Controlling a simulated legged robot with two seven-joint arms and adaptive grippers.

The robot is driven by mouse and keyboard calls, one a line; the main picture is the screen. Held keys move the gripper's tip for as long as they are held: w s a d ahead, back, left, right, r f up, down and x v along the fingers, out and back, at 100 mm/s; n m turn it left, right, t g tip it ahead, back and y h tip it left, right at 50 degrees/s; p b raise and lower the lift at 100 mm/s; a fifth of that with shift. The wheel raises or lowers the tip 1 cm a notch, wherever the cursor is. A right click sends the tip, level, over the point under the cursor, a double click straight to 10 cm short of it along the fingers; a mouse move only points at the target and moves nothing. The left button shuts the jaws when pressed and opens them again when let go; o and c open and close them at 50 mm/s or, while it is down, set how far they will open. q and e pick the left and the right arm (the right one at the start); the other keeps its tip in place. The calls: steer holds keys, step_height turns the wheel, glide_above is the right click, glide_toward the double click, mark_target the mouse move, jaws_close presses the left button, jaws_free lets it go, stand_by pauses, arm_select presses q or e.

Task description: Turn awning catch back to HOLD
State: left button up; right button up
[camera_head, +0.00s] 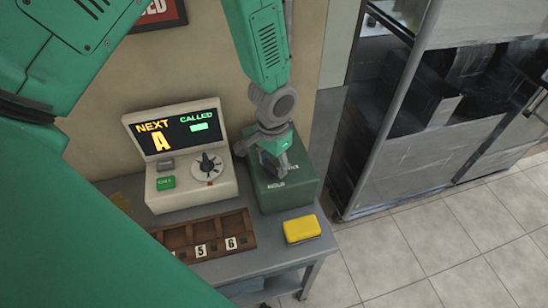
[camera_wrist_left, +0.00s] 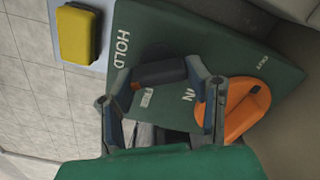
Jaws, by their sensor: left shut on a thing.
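A dark green box (camera_head: 290,190) stands at the right of the grey table, with white HOLD lettering on it. In the left wrist view its green top (camera_wrist_left: 185,25) carries the words HOLD, FREE and IN. My left gripper (camera_head: 272,160) is over the top of this box and hides part of it. In the left wrist view my left gripper (camera_wrist_left: 163,74) is shut on a dark catch lever (camera_wrist_left: 165,70) with an orange bit at one end. Which word the lever points to, I cannot tell. An orange knob (camera_wrist_left: 240,108) lies partly behind one finger. My right gripper is not in view.
A cream console (camera_head: 190,185) with a NEXT/CALLED screen, a dial and a green button stands left of the box. A brown numbered tray (camera_head: 208,242) and a yellow block (camera_head: 302,229) lie in front. A grey metal cabinet (camera_head: 385,150) stands to the right.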

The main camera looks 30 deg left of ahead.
arm_select(q)
steer(key=m, duration=0.2)
steer(key=m+p, duration=0.1)
steer(key=m, duration=0.1)
steer(key=shift+s, duration=0.35)
steer(key=shift+m+p, duration=0.5)
steer(key=shift+m, duration=0.4)
steer(key=shift+a, duration=0.1)
steer(key=o, duration=1.2)
steer(key=shift+c, duration=0.2)
steer(key=shift+w+a+r, duration=0.1)
